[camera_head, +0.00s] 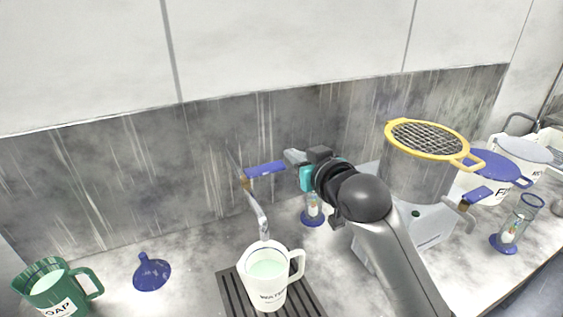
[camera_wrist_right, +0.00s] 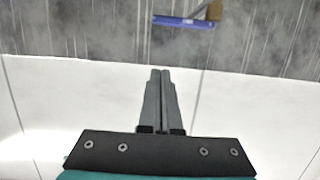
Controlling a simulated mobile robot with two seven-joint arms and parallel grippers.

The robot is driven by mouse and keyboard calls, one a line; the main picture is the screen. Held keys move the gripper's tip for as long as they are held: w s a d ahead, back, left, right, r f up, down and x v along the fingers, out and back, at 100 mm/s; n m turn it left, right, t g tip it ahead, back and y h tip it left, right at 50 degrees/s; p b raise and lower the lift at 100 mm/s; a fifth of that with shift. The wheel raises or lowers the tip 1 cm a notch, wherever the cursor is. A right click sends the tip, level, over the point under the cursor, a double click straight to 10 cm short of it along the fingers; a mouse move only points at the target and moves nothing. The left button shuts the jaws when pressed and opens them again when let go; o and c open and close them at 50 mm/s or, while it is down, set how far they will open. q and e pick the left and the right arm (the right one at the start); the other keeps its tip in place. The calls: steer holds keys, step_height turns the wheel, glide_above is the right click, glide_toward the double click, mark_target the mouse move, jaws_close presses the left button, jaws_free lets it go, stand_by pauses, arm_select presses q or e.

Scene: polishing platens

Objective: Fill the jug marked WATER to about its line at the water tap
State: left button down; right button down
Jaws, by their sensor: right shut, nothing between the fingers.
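The white jug marked WATER (camera_head: 281,288) stands upright on a dark slatted drain grid (camera_head: 232,294), under the spout of the water tap (camera_head: 256,208). Pale greenish liquid shows inside the jug; I cannot make out its line or tell whether water is running. The tap's blue lever (camera_head: 265,169) sticks out to the right from the wall. My right gripper (camera_head: 288,155) is shut and empty, close to the lever's right end. In the right wrist view the shut fingers (camera_wrist_right: 160,73) point towards the wall, with the blue lever (camera_wrist_right: 184,23) beyond them, apart. My left gripper is not in view.
A green SOAP jug (camera_head: 50,288) and a blue funnel (camera_head: 151,272) stand at left.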

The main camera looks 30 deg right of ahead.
glide_above(282, 168)
steer(key=f, duration=0.2)
steer(key=shift+s+a+f, duration=0.15)
steer(key=shift+s+f, duration=0.05)
steer(key=shift+f, duration=0.75)
steer(key=shift+s+a+f, duration=0.1)
steer(key=shift+s+f, duration=0.05)
steer(key=shift+f, duration=0.75)
steer(key=shift+f, duration=0.1)
steer(key=shift+d+f+m+y+p, duration=0.25)
steer(key=shift+f+m+p, duration=0.25)
steer(key=shift+m+p, duration=0.3)
steer(key=shift+s+f+m, duration=0.1)
steer(key=shift+f+m, duration=0.2)
steer(key=shift+f, duration=0.15)
steer(key=shift+f+m+y, duration=0.45)
steer(key=shift+f+m, duration=0.25)
steer(key=shift+p, duration=0.3)
